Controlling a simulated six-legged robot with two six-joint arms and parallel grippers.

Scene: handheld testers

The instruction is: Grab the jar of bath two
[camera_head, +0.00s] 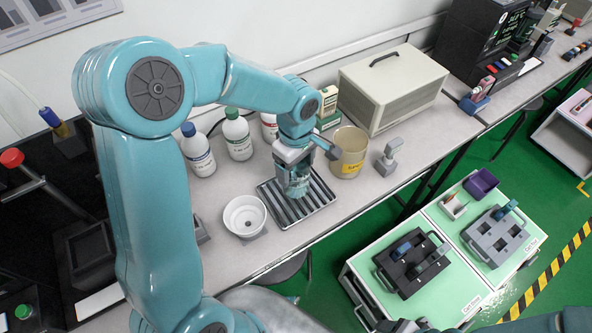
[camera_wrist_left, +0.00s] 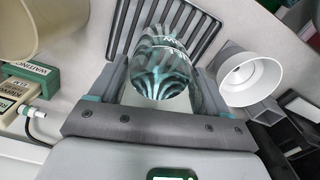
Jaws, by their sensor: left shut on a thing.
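A clear glass jar (camera_head: 298,186) is between the fingers of my left gripper (camera_head: 294,170), over the dark slatted rack (camera_head: 325,202) on the bench. In the left wrist view the jar (camera_wrist_left: 162,72) sits between both fingers, with the slats of the rack showing behind it and through its glass. The left gripper (camera_wrist_left: 158,92) is shut on it. I cannot tell whether the jar's base touches the rack. The jar's label is not clearly readable. My right gripper is not in view.
A white funnel-like cup (camera_head: 244,216) stands left of the rack. A beige beaker (camera_head: 349,152) with a yellow label stands behind right, near a small grey stand (camera_head: 387,158). Capped bottles (camera_head: 198,150) and a beige box (camera_head: 392,88) stand at the back. A green-topped cart (camera_head: 450,265) is front right.

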